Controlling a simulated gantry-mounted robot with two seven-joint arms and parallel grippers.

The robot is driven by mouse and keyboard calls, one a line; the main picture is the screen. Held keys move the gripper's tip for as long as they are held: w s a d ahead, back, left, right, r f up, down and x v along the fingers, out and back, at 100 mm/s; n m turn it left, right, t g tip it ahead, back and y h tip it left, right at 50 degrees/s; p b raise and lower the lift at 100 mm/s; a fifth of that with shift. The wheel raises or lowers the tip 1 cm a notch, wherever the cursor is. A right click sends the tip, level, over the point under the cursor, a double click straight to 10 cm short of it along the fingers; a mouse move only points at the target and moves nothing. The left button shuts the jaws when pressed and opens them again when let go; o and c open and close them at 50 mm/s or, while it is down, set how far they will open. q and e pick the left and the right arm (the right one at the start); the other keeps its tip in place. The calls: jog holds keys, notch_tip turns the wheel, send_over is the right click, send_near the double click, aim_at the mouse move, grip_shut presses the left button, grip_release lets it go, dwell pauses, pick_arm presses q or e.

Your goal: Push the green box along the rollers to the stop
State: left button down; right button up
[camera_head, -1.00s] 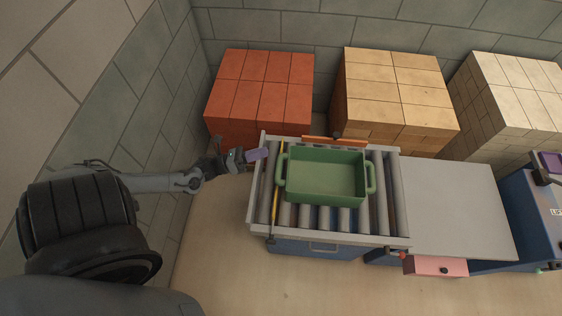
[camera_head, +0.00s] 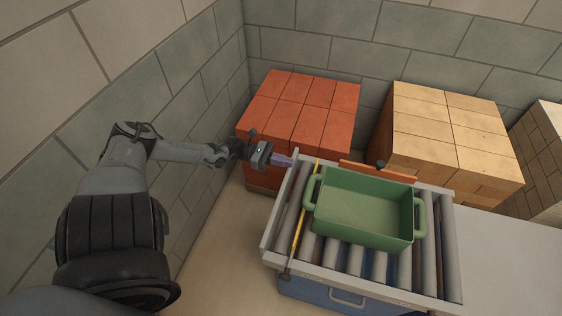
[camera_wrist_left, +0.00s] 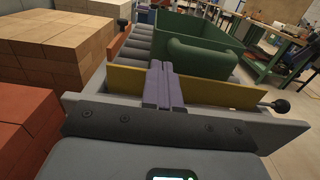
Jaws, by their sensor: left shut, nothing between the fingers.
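The green box (camera_head: 365,208) is an open tray with a handle at each end. It sits upright on the grey rollers (camera_head: 306,247), and shows at the top of the left wrist view (camera_wrist_left: 192,40). A thin yellow bar (camera_head: 299,220) crosses the rollers left of the box, close to its left handle. My left gripper (camera_head: 284,161), with purple fingers, is shut and empty by the conveyor's back left corner, apart from the box. In the left wrist view its fingers (camera_wrist_left: 162,84) point toward the yellow bar and box. My right gripper is out of view. I cannot tell which part is the stop.
An orange bar (camera_head: 376,171) with a black knob stands along the conveyor's back edge. Red blocks (camera_head: 304,110) and tan blocks (camera_head: 446,135) are stacked behind. A grey flat surface (camera_head: 505,258) adjoins the conveyor at the right. A wall runs close along my left.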

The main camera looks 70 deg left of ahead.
pick_arm(q)
jog(key=b+x, duration=0.1)
jog(key=x, duration=0.9)
jog(key=shift+d, duration=0.15)
jog(key=shift+w+b, duration=0.1)
jog(key=shift+b, duration=0.2)
jog(key=shift+b+x, duration=0.45)
jog(key=shift+x, duration=0.55)
